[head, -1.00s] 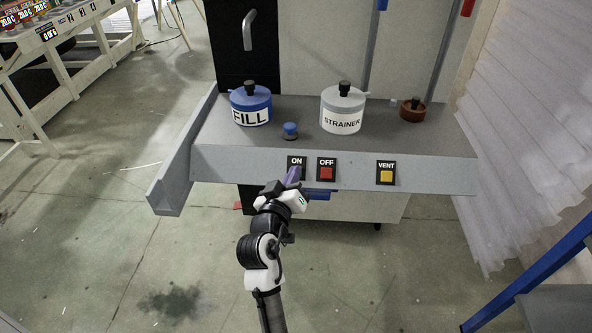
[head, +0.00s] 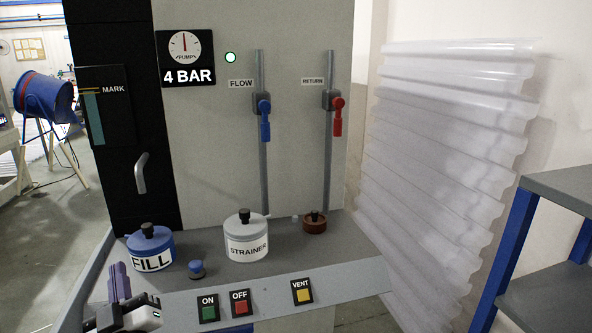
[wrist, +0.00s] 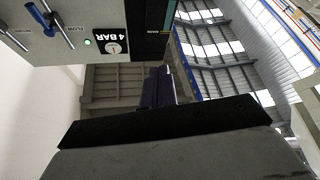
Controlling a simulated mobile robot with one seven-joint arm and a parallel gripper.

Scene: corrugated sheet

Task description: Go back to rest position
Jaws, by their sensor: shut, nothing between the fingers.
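My gripper (head: 119,270) is at the lower left of the head view, its purple fingers pointing up and shut with nothing between them. It stands in front of the shelf's left end, below the blue FILL pot (head: 151,247) and left of the green ON button (head: 208,311). In the wrist view the fingers (wrist: 157,88) show beyond the dark gripper body, with the panel upside down at upper left and open hall behind. Most of my arm is out of the head view.
The shelf front carries the red OFF button (head: 240,304) and yellow VENT button (head: 303,292). A STRAINER pot (head: 246,240) stands on the shelf. The 4 BAR gauge (head: 184,47) is above, beside a lit green lamp (head: 230,57). Corrugated sheet (head: 440,170) and a blue-framed rack (head: 515,245) stand right.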

